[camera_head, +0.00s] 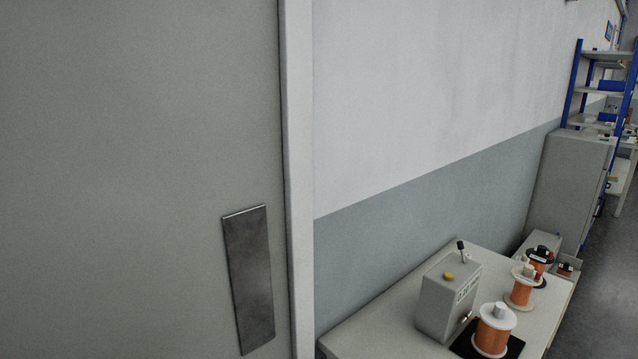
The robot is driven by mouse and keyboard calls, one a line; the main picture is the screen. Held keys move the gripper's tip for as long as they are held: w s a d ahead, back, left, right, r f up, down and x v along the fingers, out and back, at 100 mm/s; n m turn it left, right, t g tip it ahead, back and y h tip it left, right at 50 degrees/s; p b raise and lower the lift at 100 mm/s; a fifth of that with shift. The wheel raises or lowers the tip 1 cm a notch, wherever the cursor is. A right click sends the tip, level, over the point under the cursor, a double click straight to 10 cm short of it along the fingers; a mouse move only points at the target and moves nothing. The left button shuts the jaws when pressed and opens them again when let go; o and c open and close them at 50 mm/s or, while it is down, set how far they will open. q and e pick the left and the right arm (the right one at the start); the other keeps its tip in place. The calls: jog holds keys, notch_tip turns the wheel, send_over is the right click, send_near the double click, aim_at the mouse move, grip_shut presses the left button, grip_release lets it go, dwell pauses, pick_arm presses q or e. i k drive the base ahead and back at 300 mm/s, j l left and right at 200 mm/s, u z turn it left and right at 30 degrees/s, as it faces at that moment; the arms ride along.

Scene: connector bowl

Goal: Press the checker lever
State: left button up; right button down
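The checker appears to be the grey box (440,305) with a printed label on its front, standing on the light table (385,328) at the lower right. A short black-tipped lever (461,248) sticks up from its top at the back, and a yellow knob (449,276) sits on top nearer the front. A small metal part shows low on its front, beside a spool. Neither of my grippers is in view.
Spools of copper wire (495,332) stand on the table right of the box, one on a black mat (515,347). A grey door with a metal plate (249,280) fills the left. A grey cabinet (568,190) and blue-framed shelves (574,85) stand behind. Open floor (605,265) lies at right.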

aim_at(460, 245)
jog(key=k+l, duration=0.1)
jog(key=l, duration=0.35)
jog(key=k+l, duration=0.15)
jog(key=l, duration=0.35)
jog(key=k+l+z, duration=0.1)
jog(key=l, duration=0.35)
jog(key=k+l, duration=0.1)
jog(key=l, duration=0.4)
